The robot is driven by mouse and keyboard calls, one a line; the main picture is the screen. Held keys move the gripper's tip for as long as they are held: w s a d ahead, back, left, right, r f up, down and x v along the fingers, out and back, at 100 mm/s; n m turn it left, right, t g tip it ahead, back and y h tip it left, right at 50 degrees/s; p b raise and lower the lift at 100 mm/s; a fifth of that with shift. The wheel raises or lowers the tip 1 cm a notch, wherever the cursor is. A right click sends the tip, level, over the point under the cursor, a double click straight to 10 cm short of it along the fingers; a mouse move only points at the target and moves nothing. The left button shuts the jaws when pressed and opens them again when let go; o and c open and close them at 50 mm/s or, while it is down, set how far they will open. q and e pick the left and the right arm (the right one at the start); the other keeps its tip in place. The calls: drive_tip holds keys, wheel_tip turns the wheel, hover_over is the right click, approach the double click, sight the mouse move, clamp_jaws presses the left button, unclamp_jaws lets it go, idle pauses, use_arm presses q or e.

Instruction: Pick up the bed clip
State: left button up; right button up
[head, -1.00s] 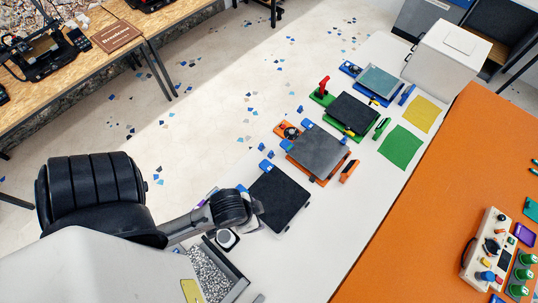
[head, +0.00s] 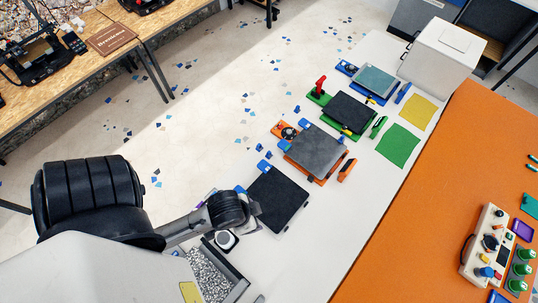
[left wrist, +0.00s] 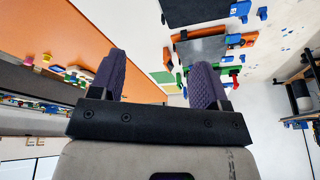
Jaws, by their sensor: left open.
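Several small blue clip-like pieces show by the row of print beds; one (head: 268,155) lies near the dark plate (head: 277,198), another (head: 284,145) at the grey plate (head: 315,152). I cannot tell which is the bed clip. In the left wrist view, blue pieces (left wrist: 240,8) sit beside the dark plate (left wrist: 195,10) at the top. My left gripper (left wrist: 158,82) has its two purple-padded fingers wide apart with nothing between them. In the head view my left arm ends at the dark plate's left edge; the fingertips are not clear there.
Green-based (head: 350,111) and blue-based (head: 375,80) beds stand farther along the white table. Green (head: 398,145) and yellow (head: 419,110) mats lie right of them. A grey bin of bits (head: 208,272) is under my arm. The white tabletop is clear right of the dark plate.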

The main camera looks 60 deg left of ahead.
use_arm(q)
drive_tip(key=shift+d, duration=0.1)
drive_tip(key=c, duration=0.5)
drive_tip(key=shift+o, duration=0.2)
drive_tip(key=shift+f, duration=0.1)
